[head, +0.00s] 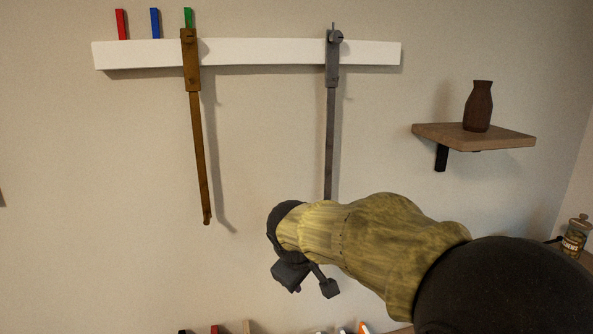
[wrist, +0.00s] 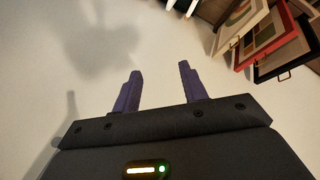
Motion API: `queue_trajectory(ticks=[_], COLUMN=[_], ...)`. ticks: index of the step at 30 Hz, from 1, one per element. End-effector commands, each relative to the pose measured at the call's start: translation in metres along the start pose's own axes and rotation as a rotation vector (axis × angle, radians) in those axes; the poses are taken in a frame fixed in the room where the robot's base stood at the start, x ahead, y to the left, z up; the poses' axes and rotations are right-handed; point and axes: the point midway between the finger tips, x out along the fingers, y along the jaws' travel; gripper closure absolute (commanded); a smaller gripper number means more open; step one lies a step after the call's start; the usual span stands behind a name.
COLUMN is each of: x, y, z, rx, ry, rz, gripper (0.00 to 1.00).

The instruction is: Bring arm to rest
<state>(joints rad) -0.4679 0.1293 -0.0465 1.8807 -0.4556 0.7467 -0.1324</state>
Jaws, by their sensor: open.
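My gripper (wrist: 160,84) shows in the wrist view with its two purple fingers spread apart and nothing between them. Beyond the fingers is a pale, bare surface with a soft shadow on it. In the head view my arm reaches in from the lower right, and its dark end (head: 300,272) is in front of the wall, below the grey hanging bar. The fingers cannot be made out clearly in the head view.
A white wall shelf (head: 255,53) carries red, blue and green upright pieces. A brown bar (head: 199,145) and a grey bar (head: 331,130) hang from it. A vase (head: 478,106) stands on a wooden shelf (head: 430,131) at right. Framed pictures (wrist: 268,42) show in the wrist view.

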Motion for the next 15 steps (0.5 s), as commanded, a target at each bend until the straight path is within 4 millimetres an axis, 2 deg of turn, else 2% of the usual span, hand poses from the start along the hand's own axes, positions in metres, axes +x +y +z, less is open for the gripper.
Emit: queue_trajectory(ticks=[1, 6, 12, 15], x=[0.017, 0.054, 0.078, 0.082], y=[-0.004, -0.028, -0.067, -0.083], z=[0.028, 0.110, 0.201, 0.231], rx=[0.069, 0.322, 0.652, 0.773], ry=[-0.028, -0.096, -0.178, -0.206], rz=[-0.036, -0.140, -0.212, -0.224], gripper=[0.57, 0.57, 0.57, 0.57])
